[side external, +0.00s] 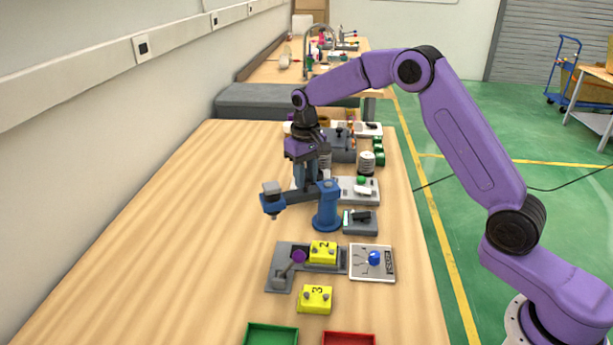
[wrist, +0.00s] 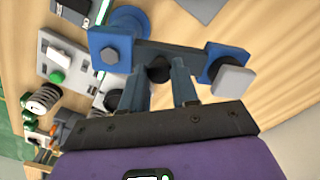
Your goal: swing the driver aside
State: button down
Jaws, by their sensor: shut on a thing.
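The driver is a blue post (side external: 327,212) on the table with a dark horizontal arm reaching left to a blue head with a grey cap (side external: 271,190). In the wrist view the driver's dark arm (wrist: 190,50) crosses the top, with the blue head at right. My gripper (side external: 313,188) comes down from above onto the arm, close to the post. In the wrist view my two fingers (wrist: 156,85) stand either side of a dark round knob under the arm and are shut on the driver. The exact contact is partly hidden.
In front are a grey fixture with a purple-knobbed lever (side external: 298,257), yellow blocks (side external: 315,299), a white panel with a blue knob (side external: 386,270), and green (side external: 270,335) and red (side external: 348,338) trays. Switch boxes and coils crowd behind the post. The table's left side is clear.

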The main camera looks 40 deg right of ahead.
jog(key=shift+w, duration=0.1)
dwell(0.3)
jog(key=c, duration=0.9)
grip_release()
jog(key=shift+o, duration=0.2)
notch_tip(320, 180, up, 18)
jog(key=shift+f, duration=0.25)
jog(key=shift+a, duration=0.1)
